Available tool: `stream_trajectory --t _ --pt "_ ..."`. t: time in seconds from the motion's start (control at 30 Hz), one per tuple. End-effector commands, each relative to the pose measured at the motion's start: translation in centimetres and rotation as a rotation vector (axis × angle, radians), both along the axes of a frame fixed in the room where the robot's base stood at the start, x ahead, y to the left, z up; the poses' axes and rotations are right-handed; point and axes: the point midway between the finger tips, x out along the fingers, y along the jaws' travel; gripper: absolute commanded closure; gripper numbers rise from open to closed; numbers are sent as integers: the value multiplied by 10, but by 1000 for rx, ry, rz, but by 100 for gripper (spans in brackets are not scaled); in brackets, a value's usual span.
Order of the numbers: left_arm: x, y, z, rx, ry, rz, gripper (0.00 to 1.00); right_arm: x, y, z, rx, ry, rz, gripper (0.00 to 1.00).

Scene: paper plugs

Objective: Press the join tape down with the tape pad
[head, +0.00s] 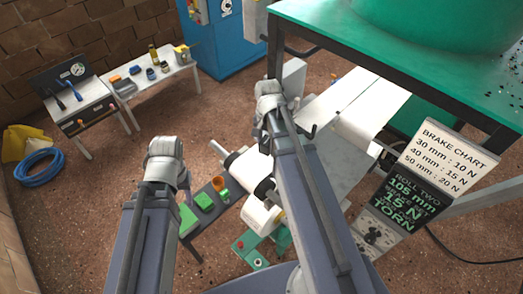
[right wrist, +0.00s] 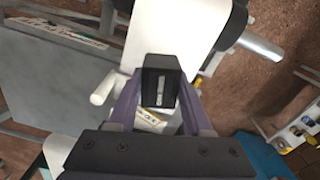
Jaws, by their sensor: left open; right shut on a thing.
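The tape pad (right wrist: 160,78), a black block with a pale mark on its face, is held between the purple fingers of my right gripper (right wrist: 158,95) in the right wrist view. Behind it lies white paper (right wrist: 190,35) of the machine; I cannot tell whether the pad touches it. In the head view my right gripper (head: 270,108) is beside the pale machine, and the pad is hidden there. My left gripper (head: 166,152) hangs over the floor, left of the machine, away from the paper; its fingers are hard to make out. I cannot pick out the join tape.
White paper (head: 362,102) spans the machine under the green-topped table (head: 400,55). White rolls (head: 262,214) and a small table with green items (head: 204,200) stand in front. Signs (head: 440,155) stand at right. A tool bench (head: 150,82) and blue cabinet (head: 224,40) are behind.

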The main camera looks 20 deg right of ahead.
Motion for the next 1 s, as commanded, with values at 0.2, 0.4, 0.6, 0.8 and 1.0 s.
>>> stream_trajectory --t 0.2,0.4,0.6,0.8,1.0 --pt "0 0 11 0 0 0 52 23 -29 11 0 0 -82 95" --pt "0 0 22 0 0 1 52 44 -64 22 0 0 -177 95" --pt "0 0 30 0 0 1 52 60 -98 30 0 0 -265 95" --pt "0 0 32 0 0 1 52 64 -110 32 0 0 -300 95" --pt "0 0 31 0 0 1 52 64 -111 31 0 0 -303 95"
